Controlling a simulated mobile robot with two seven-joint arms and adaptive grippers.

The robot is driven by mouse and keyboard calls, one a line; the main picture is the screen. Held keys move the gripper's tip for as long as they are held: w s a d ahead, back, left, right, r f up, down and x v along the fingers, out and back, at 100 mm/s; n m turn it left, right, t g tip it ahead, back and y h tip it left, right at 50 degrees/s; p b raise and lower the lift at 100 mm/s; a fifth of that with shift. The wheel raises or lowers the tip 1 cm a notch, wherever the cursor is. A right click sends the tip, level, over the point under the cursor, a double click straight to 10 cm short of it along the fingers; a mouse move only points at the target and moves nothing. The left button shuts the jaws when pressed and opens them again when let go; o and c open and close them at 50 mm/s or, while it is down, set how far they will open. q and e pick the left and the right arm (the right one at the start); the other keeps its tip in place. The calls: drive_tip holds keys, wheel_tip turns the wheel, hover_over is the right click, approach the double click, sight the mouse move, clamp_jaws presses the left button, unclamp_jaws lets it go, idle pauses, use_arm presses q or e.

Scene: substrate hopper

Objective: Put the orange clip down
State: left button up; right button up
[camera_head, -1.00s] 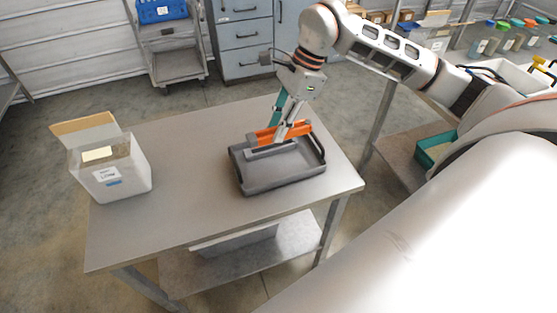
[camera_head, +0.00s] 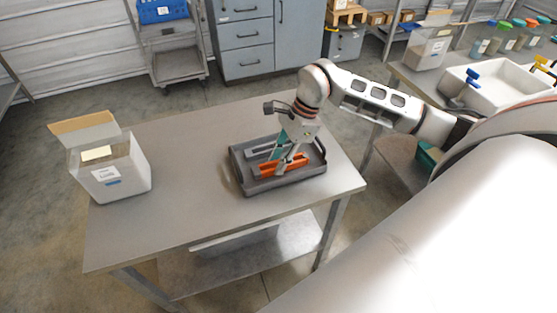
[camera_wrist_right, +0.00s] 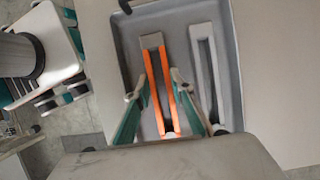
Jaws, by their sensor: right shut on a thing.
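The orange clip (camera_head: 291,168) is a long piece with two orange bars and pale ends, inside the grey tray (camera_head: 284,187) on the metal table. My right gripper (camera_head: 281,169) points down into the tray and is shut on the clip. In the right wrist view the orange clip (camera_wrist_right: 154,98) lies lengthwise between the two green-sided fingers (camera_wrist_right: 163,84), at or just above the tray floor; the exact gap cannot be told. A grey clip (camera_wrist_right: 207,75) lies beside it, roughly parallel and apart. My left gripper is not in view.
A white open box (camera_head: 118,180) with a raised tan flap stands at the table's left side. The table top (camera_head: 185,165) between box and tray is clear. The tray's raised walls surround the clips. A sink (camera_head: 495,90) and counter are at the right.

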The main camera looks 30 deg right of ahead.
drive_tip(key=shift+f, duration=0.15)
drive_tip(key=o, duration=1)
drive_tip(key=shift+o, duration=0.2)
drive_tip(key=shift+r, duration=0.35)
drive_tip(key=v, duration=1.1)
drive_tip(key=shift+d+r, duration=0.25)
drive_tip(key=shift+r, duration=0.1)
